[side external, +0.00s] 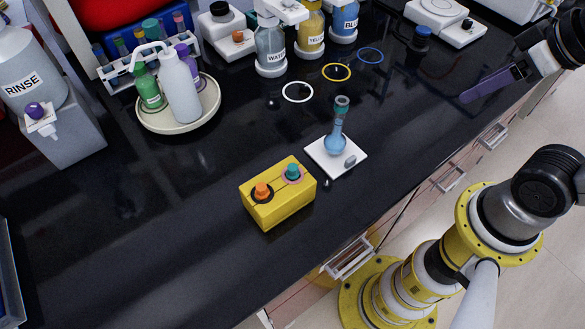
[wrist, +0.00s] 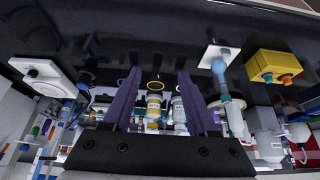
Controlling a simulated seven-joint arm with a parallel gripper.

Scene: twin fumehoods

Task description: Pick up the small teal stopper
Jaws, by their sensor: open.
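A small teal stopper (side external: 292,170) sits upright on a yellow block (side external: 268,207), beside an orange stopper (side external: 262,190). In the wrist view the teal stopper (wrist: 267,77) and the yellow block (wrist: 272,64) are at the right, outside the space between my fingers. My gripper (side external: 472,95), with purple fingers, is open at the upper right of the side view, well away from the block. The wrist view shows nothing held between its two fingertips (wrist: 159,73).
A blue flask (side external: 335,143) with a teal top stands on a white plate (side external: 325,164) behind the yellow block. Labelled bottles (side external: 270,48), a round tray (side external: 147,124) and a rinse station (side external: 75,135) stand farther back. The dark counter left of the block is clear.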

